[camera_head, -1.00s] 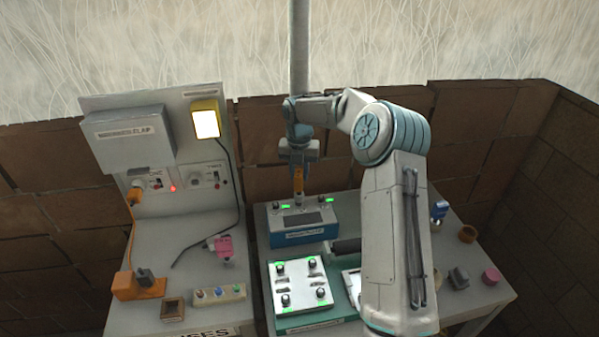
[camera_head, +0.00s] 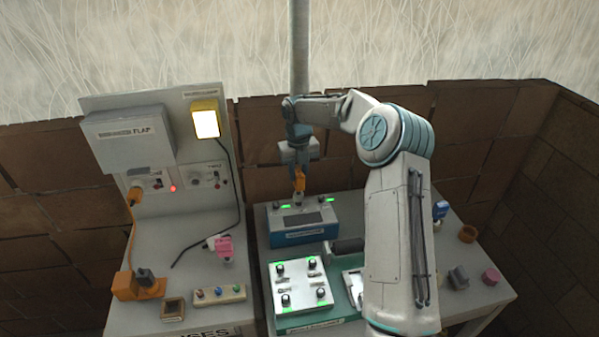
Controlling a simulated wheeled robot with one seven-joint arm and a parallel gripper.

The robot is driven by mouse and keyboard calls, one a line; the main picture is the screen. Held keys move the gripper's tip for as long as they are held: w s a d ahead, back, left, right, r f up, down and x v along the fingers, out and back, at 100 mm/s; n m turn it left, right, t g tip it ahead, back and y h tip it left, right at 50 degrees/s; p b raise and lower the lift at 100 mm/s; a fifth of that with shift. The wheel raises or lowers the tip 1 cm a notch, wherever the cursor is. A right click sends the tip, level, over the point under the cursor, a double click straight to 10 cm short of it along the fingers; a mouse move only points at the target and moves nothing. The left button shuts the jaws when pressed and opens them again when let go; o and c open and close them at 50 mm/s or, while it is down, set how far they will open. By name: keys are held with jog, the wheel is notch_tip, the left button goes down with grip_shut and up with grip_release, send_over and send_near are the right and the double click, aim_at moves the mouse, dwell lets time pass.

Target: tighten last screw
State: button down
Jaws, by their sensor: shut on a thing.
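My gripper (camera_head: 299,168) hangs pointing down at the back middle, above the blue box. It is shut on an orange tool (camera_head: 299,184), whose lower end reaches down to the top rear of the blue box (camera_head: 300,236). I cannot tell whether its tip touches a screw there. The box has dark knob-like screws beside two green lights (camera_head: 330,200) and a dark panel in the middle of its top. In front, a white plate (camera_head: 301,284) on a green base bears several dark screws near its corners, with green lights beside them.
A dark cylinder (camera_head: 347,246) lies behind the white plate. A panel with a lit yellow lamp (camera_head: 205,122) stands left.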

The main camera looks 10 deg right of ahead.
jog(key=shift+f+b, duration=0.45)
jog(key=shift+f, duration=0.65)
dwell(0.3)
jog(key=m, duration=0.3)
jog(key=shift+m, duration=0.4)
jog(key=m, duration=0.4)
jog(key=shift+m+b, duration=0.35)
jog(key=shift+m, duration=0.05)
jog(key=m, duration=0.7)
jog(key=shift+b, duration=0.35)
jog(key=m, duration=0.6)
jog(key=shift+m, duration=0.4)
jog(key=shift+a+r, duration=0.1)
